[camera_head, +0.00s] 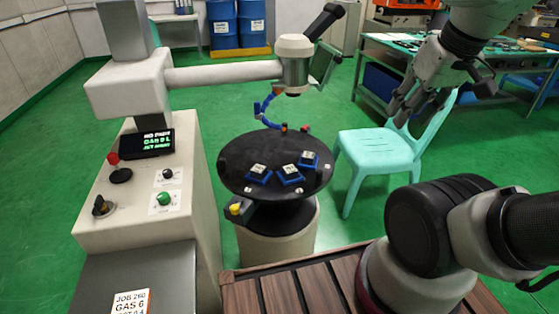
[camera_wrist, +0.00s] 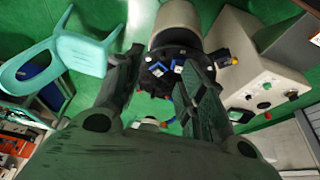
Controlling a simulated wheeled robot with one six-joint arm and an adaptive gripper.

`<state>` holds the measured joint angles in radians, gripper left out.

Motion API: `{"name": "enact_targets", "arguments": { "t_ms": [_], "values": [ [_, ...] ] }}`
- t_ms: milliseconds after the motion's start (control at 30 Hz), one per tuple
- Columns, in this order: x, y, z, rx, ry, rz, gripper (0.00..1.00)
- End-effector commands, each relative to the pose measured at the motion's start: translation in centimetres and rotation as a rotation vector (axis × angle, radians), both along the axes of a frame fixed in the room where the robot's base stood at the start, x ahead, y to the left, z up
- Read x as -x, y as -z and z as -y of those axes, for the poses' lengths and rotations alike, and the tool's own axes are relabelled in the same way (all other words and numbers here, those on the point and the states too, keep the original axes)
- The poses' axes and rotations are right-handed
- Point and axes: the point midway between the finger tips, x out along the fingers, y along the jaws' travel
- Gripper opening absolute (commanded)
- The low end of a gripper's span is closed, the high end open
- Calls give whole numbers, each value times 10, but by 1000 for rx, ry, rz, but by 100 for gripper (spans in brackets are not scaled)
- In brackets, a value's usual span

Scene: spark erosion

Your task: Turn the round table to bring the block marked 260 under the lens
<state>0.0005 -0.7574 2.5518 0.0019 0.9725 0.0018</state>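The black round table (camera_head: 240,150) stands on a pale drum. Three blue blocks with white tops sit on its near right half: a left block (camera_head: 258,174), a middle block (camera_head: 290,176) and a right block (camera_head: 308,160). Their markings are too small to read, so I cannot tell which is 260. The lens head (camera_head: 293,66) hangs from a white arm above the table's far side. My gripper (camera_head: 412,108) is open and empty, up to the right of the table, above the chair. The wrist view shows its fingers (camera_wrist: 160,75) apart, with the table (camera_wrist: 158,60) beyond them.
A turquoise chair (camera_head: 378,150) stands right of the table. The machine cabinet (camera_head: 150,215) at left carries knobs and a display (camera_head: 146,143). A card (camera_head: 131,302) reads JOB 260, GAS 6. A yellow button (camera_head: 236,208) sits at the table's front. A slatted wooden surface (camera_head: 300,288) lies in front.

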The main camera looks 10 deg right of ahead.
Motion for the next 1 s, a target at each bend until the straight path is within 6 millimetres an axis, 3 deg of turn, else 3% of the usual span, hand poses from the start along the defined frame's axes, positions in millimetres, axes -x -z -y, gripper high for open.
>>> {"name": "enact_targets", "arguments": {
  "t_ms": [267,367,467,667,867,1000],
  "values": [
    [0,0,0,0,0,0,40],
    [0,1,-1,0,-3,-2,44],
    [-3,9,-2,0,-10,-44,44],
    [-26,50,-7,4,-32,-264,44],
    [-75,102,-16,11,-47,-449,44],
    [-114,150,-24,16,-35,-535,44]
  ]
}}
